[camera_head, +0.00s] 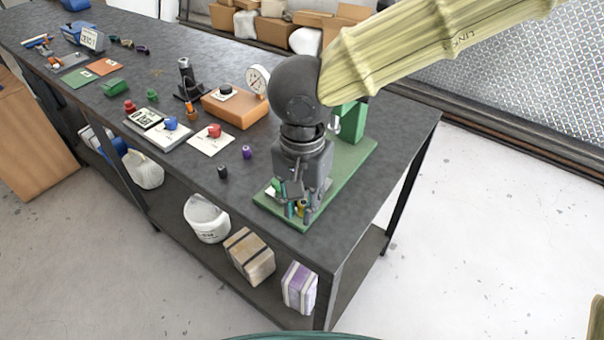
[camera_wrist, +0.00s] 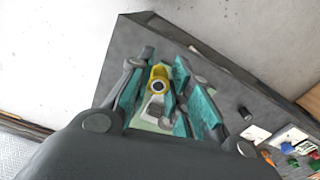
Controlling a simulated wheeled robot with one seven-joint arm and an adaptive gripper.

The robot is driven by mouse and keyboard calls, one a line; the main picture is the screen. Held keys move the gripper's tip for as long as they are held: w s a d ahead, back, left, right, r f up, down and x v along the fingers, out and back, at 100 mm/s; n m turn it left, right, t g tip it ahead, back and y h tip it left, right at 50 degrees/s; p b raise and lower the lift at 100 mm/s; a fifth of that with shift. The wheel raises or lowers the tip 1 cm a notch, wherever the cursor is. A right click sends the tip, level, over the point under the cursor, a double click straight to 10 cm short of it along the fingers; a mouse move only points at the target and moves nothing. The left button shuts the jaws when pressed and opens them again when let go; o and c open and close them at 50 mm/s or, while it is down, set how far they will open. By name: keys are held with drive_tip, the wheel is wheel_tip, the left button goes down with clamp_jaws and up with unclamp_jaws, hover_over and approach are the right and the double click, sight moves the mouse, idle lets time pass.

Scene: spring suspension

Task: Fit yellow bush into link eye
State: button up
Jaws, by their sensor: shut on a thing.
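The yellow bush (camera_wrist: 157,74) shows in the wrist view as a yellow ring with a paler inner ring and dark centre, between my teal finger pads. My gripper (camera_wrist: 158,88) is shut on it. In the head view my gripper (camera_head: 300,211) points down over the near end of the green base plate (camera_head: 346,175), and a bit of the yellow bush (camera_head: 302,206) shows between the fingers. A pale grey metal part (camera_wrist: 153,108), perhaps the link, lies beside the bush in the wrist view. The link eye is not clear; I cannot tell whether the bush touches it.
A green stand (camera_head: 352,122) rises behind my gripper. A purple bush (camera_head: 247,152) and a black bush (camera_head: 223,172) stand to the left, with a white card (camera_head: 210,140) holding a red part beyond. The dark bench (camera_head: 190,180) ends close to the plate's near corner.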

drive_tip(key=w+p, duration=0.1)
drive_tip(key=w, duration=0.4)
drive_tip(key=w+f+p, duration=0.1)
drive_tip(key=w, duration=0.3)
drive_tip(key=w+p, duration=0.1)
drive_tip(key=w, duration=0.4)
drive_tip(key=shift+w+f, duration=0.15)
drive_tip(key=shift+w, duration=0.15)
drive_tip(key=f, duration=0.1)
drive_tip(key=f+p, duration=0.1)
drive_tip(key=f, duration=0.1)
drive_tip(key=shift+w, duration=0.2)
drive_tip(key=shift+s+f, duration=0.15)
drive_tip(key=shift+f, duration=0.2)
drive_tip(key=o, duration=0.9)
wheel_tip(320, 180, up, 12)
drive_tip(key=shift+r+b, duration=0.1)
drive_tip(key=shift+b, duration=0.65)
